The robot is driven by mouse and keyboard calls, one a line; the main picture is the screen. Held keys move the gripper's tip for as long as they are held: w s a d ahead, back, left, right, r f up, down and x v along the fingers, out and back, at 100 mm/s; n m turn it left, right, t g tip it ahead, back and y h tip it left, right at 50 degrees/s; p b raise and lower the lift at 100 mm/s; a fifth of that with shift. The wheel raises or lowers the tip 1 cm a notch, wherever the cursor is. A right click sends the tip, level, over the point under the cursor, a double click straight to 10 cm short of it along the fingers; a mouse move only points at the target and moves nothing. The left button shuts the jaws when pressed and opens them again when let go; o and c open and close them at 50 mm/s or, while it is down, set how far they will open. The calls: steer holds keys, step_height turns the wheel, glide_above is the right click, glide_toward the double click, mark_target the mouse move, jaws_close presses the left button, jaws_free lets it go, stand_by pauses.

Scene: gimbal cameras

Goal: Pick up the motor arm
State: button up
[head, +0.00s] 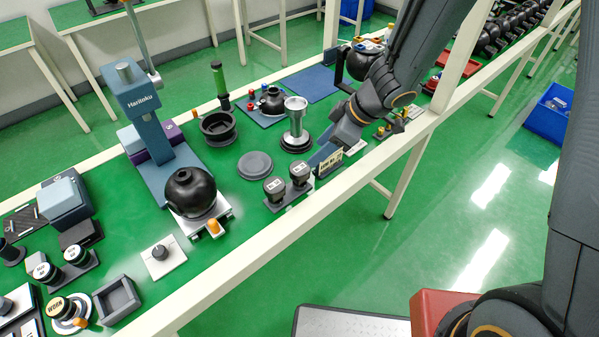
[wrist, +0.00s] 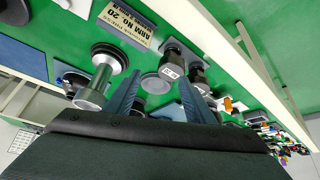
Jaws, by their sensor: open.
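My gripper (head: 322,156) is open and empty above the green bench, beside the nameplate (head: 329,164). The pair stands upright on a small plate and also shows in the head view (head: 287,181), left of my gripper. The nameplate reads "ARM NO. 20" in the wrist view (wrist: 127,20). I cannot tell for sure which part is the motor arm; the area under my gripper is partly hidden.
A metal funnel-shaped stand (head: 295,125) is close behind my gripper. A flat grey disc (head: 255,165) lies left of it. The pale bench rail (head: 290,232) runs along the front edge.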

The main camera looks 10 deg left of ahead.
mark_target(302, 168)
steer(key=shift+n+g, duration=0.4)
steer(key=shift+g, duration=0.1)
steer(key=a+f, duration=0.1)
steer(key=f, duration=0.1)
steer(key=s+a+f, duration=0.1)
steer(key=a+f, duration=0.1)
steer(key=f, duration=0.1)
steer(key=shift+s+a+f, duration=0.15)
steer(key=shift+a+f, duration=0.2)
steer(key=shift+a, duration=0.05)
steer(key=shift+x, duration=3.1)
steer(key=shift+a+r, duration=0.1)
steer(key=shift+a, duration=0.1)
steer(key=c, duration=0.8)
